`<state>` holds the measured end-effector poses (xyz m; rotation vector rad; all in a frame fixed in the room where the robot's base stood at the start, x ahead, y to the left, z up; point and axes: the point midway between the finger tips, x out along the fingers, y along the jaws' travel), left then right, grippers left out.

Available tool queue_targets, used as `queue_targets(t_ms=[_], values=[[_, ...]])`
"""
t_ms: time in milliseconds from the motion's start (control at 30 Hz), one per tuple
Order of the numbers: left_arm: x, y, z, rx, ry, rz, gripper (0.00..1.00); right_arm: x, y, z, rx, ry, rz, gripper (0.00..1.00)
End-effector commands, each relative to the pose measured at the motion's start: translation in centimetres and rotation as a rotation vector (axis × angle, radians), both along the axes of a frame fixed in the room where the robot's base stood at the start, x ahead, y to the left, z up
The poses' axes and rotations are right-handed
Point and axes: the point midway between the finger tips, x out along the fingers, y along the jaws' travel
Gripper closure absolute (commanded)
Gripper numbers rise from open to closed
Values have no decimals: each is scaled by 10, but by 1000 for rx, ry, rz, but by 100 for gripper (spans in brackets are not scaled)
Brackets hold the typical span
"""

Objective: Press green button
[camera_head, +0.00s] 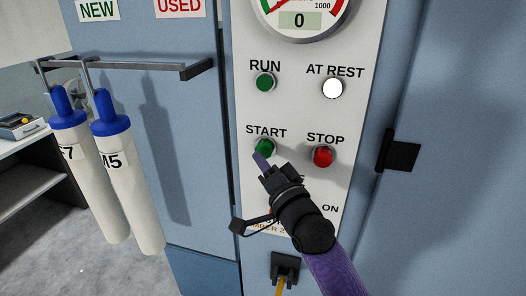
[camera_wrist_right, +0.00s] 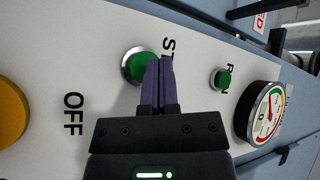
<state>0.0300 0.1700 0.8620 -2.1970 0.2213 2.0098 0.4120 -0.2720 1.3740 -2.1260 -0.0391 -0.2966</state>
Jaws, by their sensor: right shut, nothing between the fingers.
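The green START button (camera_head: 264,147) sits in a metal ring on the pale control panel (camera_head: 345,45). It also shows large in the right wrist view (camera_wrist_right: 138,64). My right gripper (camera_head: 261,161) is shut and empty, its purple fingers together and pointing at the panel. The fingertips overlap the lower edge of the START button in the head view. In the wrist view the closed fingertips (camera_wrist_right: 160,64) cover the button's right edge. I cannot tell whether they touch it. My left gripper is not in view.
A red STOP button (camera_head: 323,156) is close by on the right. A green RUN light (camera_head: 265,82) and a white AT REST light (camera_head: 332,88) are above, under a gauge (camera_head: 300,12). Blue-topped cylinders (camera_head: 128,185) hang at left. A black latch (camera_head: 400,154) juts out at right.

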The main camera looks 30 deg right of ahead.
Motion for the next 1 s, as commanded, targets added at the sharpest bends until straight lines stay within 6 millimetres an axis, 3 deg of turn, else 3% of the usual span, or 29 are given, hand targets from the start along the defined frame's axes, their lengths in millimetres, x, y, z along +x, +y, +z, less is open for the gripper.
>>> queue_targets(t_ms=[1000], values=[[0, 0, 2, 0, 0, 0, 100, 7, -8, 0, 0, 0, 0, 100]])
